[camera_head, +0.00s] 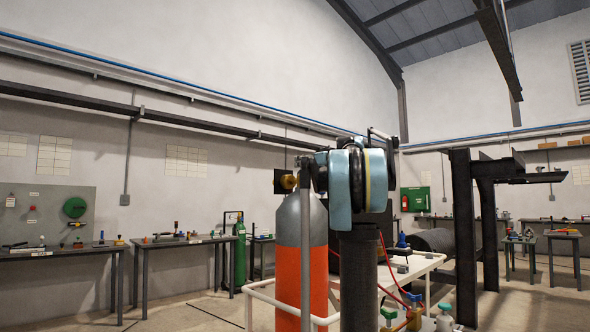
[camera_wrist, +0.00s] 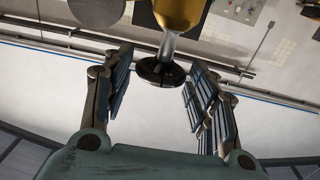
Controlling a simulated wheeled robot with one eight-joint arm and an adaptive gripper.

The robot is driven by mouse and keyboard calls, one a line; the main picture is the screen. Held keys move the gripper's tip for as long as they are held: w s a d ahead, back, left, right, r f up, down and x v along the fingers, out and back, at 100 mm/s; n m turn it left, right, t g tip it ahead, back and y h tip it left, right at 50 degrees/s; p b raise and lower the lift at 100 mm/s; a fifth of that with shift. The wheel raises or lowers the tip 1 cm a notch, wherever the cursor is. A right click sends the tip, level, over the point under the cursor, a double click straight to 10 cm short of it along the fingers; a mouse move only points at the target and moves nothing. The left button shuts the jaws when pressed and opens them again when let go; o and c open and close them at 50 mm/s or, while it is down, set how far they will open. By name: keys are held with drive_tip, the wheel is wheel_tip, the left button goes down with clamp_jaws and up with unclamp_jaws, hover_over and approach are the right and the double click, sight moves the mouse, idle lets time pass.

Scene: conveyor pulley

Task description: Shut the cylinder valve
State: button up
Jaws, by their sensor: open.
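The gas cylinder (camera_head: 314,265) stands upright in the head view, orange below with a grey shoulder. Its brass valve (camera_head: 288,182) shows at the top, partly hidden by dark parts and my arm. In the wrist view the brass valve body (camera_wrist: 180,12) is at the top, with a grey stem leading to a dark round handwheel (camera_wrist: 152,72). My gripper (camera_wrist: 160,65) is open, one finger on each side of the handwheel. Gaps show between wheel and both fingers.
A white-railed cart (camera_head: 262,297) surrounds the cylinder, with a grey post in front of it. Red hoses (camera_head: 390,270) and small valves lie to the right. A dark steel frame (camera_head: 464,230) stands farther right. Workbenches (camera_head: 180,242) line the left wall.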

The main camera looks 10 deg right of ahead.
drive_tip(key=x, duration=0.6)
drive_tip(key=shift+w+a, duration=0.2)
drive_tip(key=shift+w, duration=0.1)
drive_tip(key=c, duration=0.9)
